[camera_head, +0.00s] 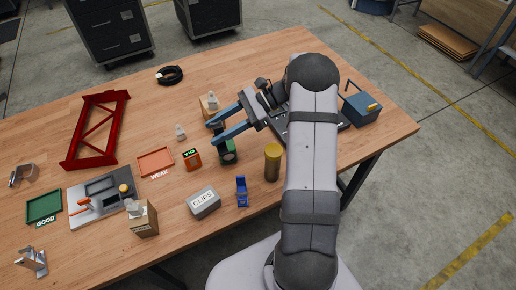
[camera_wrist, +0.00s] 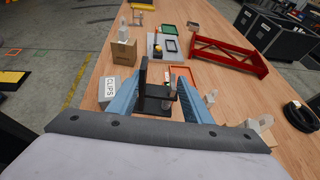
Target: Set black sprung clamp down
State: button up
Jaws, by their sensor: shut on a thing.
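The black sprung clamp (camera_wrist: 144,82) is between my gripper's two blue fingers in the wrist view, with an upright dark post and a lower bar. My gripper (camera_head: 214,132) is shut on it above the wooden table, left of my forearm in the head view. A dark and green round item (camera_head: 228,155) shows just below the fingers; I cannot tell whether it touches the clamp. In the head view the fingers hide most of the clamp. A blue clamp (camera_head: 242,192) stands upright nearer the table's front edge.
An orange WEAK tray (camera_head: 156,162), red timer (camera_head: 192,159), CLIPS box (camera_head: 205,202) and yellow-topped cylinder (camera_head: 272,162) stand around my gripper. A green GOOD tray (camera_head: 43,206) and red frame (camera_head: 75,150) lie left. Bare wood shows behind the orange tray.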

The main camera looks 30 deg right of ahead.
jog(key=w+d+f+m+t+h+b, duration=0.15)
jog(key=d+m+t, duration=0.25)
jog(key=d, duration=0.4)
jog(key=w+d+f+m+t+h+b, duration=0.1)
jog(key=w+d+m+t+h+b, duration=0.2)
jog(key=d, duration=0.4)
jog(key=shift+m+t+y, duration=0.3)
jog(key=shift+t+y, duration=0.05)
jog(key=shift+t, duration=0.15)
jog(key=shift+s+d+f+p, duration=0.15)
jog(key=shift+f+p, duration=0.4)
jog(key=shift+f, duration=1.2)
jog(key=shift+s+a+f+p, duration=0.15)
jog(key=shift+f+p, duration=0.4)
jog(key=shift+f, duration=1.15)
jog(key=shift+s+d+f+p, duration=0.15)
jog(key=shift+f+p, duration=0.4)
jog(key=shift+f, duration=1.2)
jog(key=shift+f, duration=0.1)
jog(key=o, duration=1.3)
jog(key=shift+o, duration=0.2)
jog(key=b+v, duration=0.3)
jog(key=v, duration=0.9)
jog(key=shift+b, duration=0.4)
